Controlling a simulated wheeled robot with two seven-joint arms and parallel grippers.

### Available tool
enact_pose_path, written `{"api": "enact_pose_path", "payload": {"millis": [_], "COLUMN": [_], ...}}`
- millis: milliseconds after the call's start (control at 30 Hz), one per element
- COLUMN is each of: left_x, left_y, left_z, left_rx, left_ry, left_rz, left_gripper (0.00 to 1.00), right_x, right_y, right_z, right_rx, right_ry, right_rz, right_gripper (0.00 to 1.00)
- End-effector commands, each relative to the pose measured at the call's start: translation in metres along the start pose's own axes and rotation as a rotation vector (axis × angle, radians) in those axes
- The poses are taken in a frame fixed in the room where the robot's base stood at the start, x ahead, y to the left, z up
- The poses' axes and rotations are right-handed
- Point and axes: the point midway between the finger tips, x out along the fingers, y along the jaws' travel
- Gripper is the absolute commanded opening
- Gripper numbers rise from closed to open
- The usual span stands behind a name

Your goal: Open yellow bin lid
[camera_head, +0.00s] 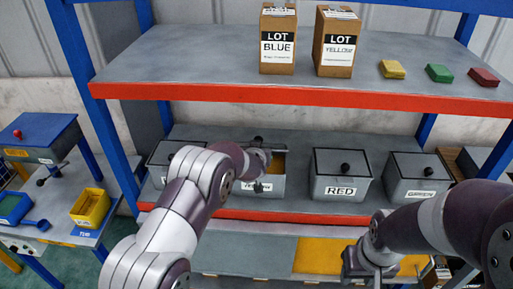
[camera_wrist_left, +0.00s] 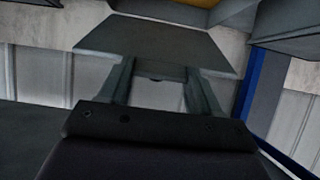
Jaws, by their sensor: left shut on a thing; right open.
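The grey yellow-labelled bin (camera_head: 268,188) stands on the lower shelf, and yellow shows inside its top right part. My left gripper (camera_head: 258,161) is at the top of this bin, partly hidden by its own wrist. In the left wrist view, the left gripper's fingers (camera_wrist_left: 157,78) are closed at a flat grey panel (camera_wrist_left: 150,45), which looks like the bin's lid. The gripped spot itself is hard to make out. My right gripper (camera_head: 370,262) is open and empty, low in front of the shelf at the right.
The red-labelled bin (camera_head: 341,174) and green-labelled bin (camera_head: 416,176) stand closed to the right. Another grey bin (camera_head: 163,158) is at the left. The upper shelf's red edge (camera_head: 300,97) runs above the bins. Two lot boxes (camera_head: 278,40) stand on that shelf.

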Motion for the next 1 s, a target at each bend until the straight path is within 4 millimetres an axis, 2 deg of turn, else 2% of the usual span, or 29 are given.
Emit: {"api": "enact_pose_path", "payload": {"millis": [33, 100, 567, 600, 633, 667, 1000], "left_x": [-0.0013, -0.0007, 0.0002, 0.0002, 0.0002, 0.0003, -0.0022], "left_y": [-0.0002, -0.0001, -0.0002, -0.0003, -0.0003, -0.0003, -0.0001], "left_z": [-0.0099, -0.012, -0.0144, -0.0144, -0.0142, -0.0137, -0.0096], "left_rx": [-0.002, -0.002, -0.002, -0.002, -0.002, -0.002, -0.001], "left_ry": [0.012, 0.014, 0.019, 0.019, 0.019, 0.017, 0.011], "left_rz": [-0.001, -0.001, -0.002, -0.002, -0.002, -0.002, -0.001], "left_gripper": [0.09, 0.09, 0.09, 0.76, 0.86, 0.89, 0.89], "right_x": [-0.0052, -0.0068, -0.0074, -0.0075, -0.0075, -0.0075, -0.0049], "right_y": [0.0, 0.0, 0.0, 0.0, 0.0, 0.0, 0.0], "right_z": [-0.0005, -0.0007, -0.0008, -0.0008, -0.0008, -0.0008, -0.0006], "right_rx": [0.0, 0.0, 0.0, 0.0, 0.0, 0.0, 0.0], "right_ry": [0.0, 0.0, 0.0, 0.0, 0.0, 0.0, 0.0], "right_rz": [0.0, 0.0, 0.0, 0.0, 0.0, 0.0, 0.0], "right_gripper": [0.43, 0.43, 0.43, 0.43, 0.43, 0.43, 0.43]}}
